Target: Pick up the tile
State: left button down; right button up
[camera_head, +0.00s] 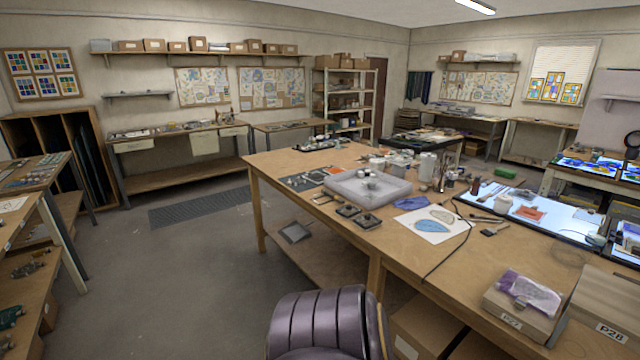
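No gripper or arm of mine shows in the head view. I cannot tell for sure which thing is the tile. A flat grey square piece (295,232) sits at the edge of the lower shelf under the big wooden table. A small flat orange-red piece (530,212) lies on the lit panel at the right of the table. A dark mat with an orange patch (306,180) lies near the table's far left edge. Nothing is seen holding any of these.
The wooden table (440,262) carries a grey tray (340,190), a white sheet with drawings (433,224), jars and the lit panel (570,222). A purple chair (322,325) stands close in front. Boxes (512,308) crowd the right corner. Floor at left (190,275) is clear.

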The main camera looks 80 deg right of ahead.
aim_at(297, 181)
jog(key=z, duration=2.55)
